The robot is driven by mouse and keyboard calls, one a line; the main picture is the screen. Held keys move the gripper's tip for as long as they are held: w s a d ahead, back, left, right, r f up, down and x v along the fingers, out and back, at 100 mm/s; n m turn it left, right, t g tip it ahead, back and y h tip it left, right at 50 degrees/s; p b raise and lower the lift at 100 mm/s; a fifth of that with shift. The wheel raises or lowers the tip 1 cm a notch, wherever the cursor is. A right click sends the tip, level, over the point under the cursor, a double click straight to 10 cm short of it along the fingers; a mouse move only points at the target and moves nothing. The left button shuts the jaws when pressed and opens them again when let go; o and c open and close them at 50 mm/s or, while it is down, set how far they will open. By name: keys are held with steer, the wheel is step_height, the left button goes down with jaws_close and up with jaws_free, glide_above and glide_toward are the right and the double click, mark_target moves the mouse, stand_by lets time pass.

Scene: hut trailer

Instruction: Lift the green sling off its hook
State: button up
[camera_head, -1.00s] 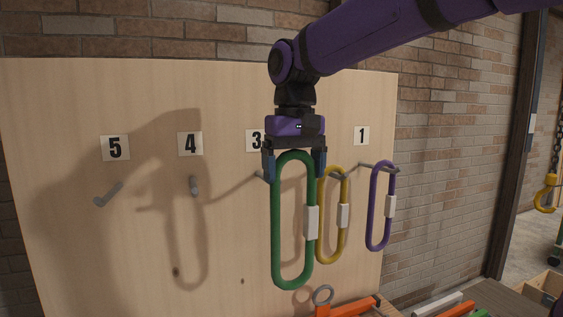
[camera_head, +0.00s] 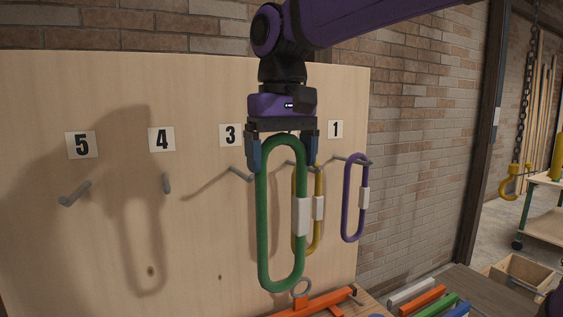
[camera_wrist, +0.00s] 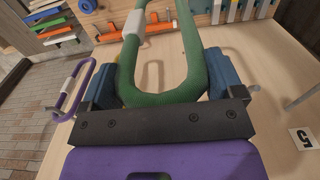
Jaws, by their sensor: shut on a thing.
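The green sling (camera_head: 263,220) is a long upright loop with a white tag on its right side. My gripper (camera_head: 282,163) points down and is shut on its top end, a finger at each side. The sling hangs in front of the wooden board (camera_head: 60,250). The bare hook under label 3 (camera_head: 240,173) shows just left of the sling, its tip close to the sling's edge in the picture. The sling looks clear of the hook, though the gap in depth is hard to judge. In the wrist view the green sling (camera_wrist: 160,98) lies between the blue fingers.
A yellow sling (camera_head: 319,182) hangs partly hidden behind the green one. A purple sling (camera_head: 347,205) hangs under label 1 (camera_head: 335,129). Hooks 4 (camera_head: 166,183) and 5 (camera_head: 75,194) are empty. An orange tool with a ring (camera_head: 310,303) lies below.

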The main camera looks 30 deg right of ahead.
steer(key=shift+r, duration=1.05)
steer(key=shift+s, duration=0.1)
steer(key=s, duration=1.3)
steer(key=shift+s, duration=0.4)
stand_by(0.3)
steer(key=s, duration=1.4)
steer(key=shift+s, duration=1.05)
steer(key=shift+c, duration=1.1)
steer(key=shift+w, duration=0.1)
